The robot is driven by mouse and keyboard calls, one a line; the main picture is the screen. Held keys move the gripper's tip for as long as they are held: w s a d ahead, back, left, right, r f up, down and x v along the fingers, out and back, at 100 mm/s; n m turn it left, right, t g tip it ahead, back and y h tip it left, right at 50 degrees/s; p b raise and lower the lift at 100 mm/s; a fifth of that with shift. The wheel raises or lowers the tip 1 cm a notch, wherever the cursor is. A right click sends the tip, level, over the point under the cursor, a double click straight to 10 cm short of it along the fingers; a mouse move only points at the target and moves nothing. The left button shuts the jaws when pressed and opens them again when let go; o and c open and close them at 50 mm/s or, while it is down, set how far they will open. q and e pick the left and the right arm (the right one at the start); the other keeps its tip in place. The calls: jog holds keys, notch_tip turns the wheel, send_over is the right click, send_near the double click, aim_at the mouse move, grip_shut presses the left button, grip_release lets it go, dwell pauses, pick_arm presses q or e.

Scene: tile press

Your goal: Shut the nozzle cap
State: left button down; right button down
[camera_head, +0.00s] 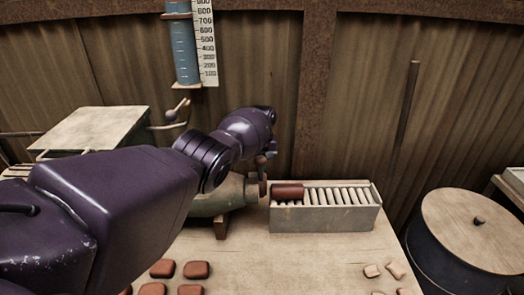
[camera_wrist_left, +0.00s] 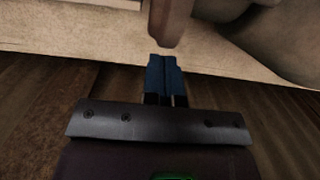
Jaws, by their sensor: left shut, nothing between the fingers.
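A grey-green barrel (camera_head: 222,197) lies on the table behind my left arm, its narrow end toward the roller tray. A small red-brown upright piece (camera_head: 262,187), which looks like the nozzle cap, stands at that end. I cannot tell if it covers the opening. My left gripper (camera_head: 270,152) is just above it, shut and empty. In the left wrist view the blue fingertips (camera_wrist_left: 164,72) are together, close to the brown piece (camera_wrist_left: 171,22); contact is unclear. The rounded barrel (camera_wrist_left: 285,38) shows at upper right. My right gripper is not in view.
A grey roller tray (camera_head: 325,220) with a red-brown clay cylinder (camera_head: 288,191) stands just right of the barrel end. Several clay tiles (camera_head: 197,270) lie at the front. A round drum (camera_head: 475,230) stands at right. A blue gauge (camera_head: 184,50) hangs behind.

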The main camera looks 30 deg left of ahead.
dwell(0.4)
pick_arm(q)
notch_tip(320, 180, up, 11)
jog(key=w+p, duration=0.1)
jog(key=p, duration=0.1)
jog(key=shift+a+f, duration=0.15)
jog(key=shift+f, duration=0.05)
